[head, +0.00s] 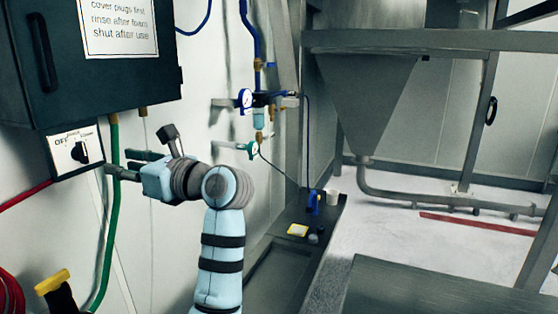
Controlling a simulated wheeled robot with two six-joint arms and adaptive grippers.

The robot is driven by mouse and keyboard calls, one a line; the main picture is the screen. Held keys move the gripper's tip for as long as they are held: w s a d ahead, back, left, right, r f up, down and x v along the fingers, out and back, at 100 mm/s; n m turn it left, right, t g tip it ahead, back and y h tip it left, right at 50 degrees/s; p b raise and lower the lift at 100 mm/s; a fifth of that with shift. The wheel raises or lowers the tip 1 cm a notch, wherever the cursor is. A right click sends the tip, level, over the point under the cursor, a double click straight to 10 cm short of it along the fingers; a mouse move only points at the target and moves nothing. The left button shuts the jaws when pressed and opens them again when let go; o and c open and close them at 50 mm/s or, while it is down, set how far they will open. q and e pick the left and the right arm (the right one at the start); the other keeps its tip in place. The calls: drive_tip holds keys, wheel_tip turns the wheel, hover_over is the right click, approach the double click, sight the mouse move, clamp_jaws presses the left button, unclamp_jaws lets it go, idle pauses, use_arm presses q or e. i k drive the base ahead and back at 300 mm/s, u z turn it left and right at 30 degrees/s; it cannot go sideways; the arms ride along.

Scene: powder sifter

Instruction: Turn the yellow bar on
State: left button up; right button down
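A yellow bar-shaped handle (52,281) on a dark body shows at the lower left, partly cut off by the bottom edge of the head view. I cannot tell from this view whether it is turned on. My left gripper (118,163) is above and to the right of it, well apart, pointing left. Its two dark fingers are spread with a gap between them and nothing visible in it. The fingers are in front of or beside the green hose; contact cannot be told. My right gripper is not in view.
A dark cabinet (95,70) with a paper sign hangs above the gripper. An OFF-marked switch panel (66,156) is left of the fingertips. A green hose (112,215) runs down the wall. Gauges, a long dark tray (268,276) and a metal hopper (365,95) stand farther right.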

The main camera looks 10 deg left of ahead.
sight(53, 282)
drive_tip(key=k, duration=1.5)
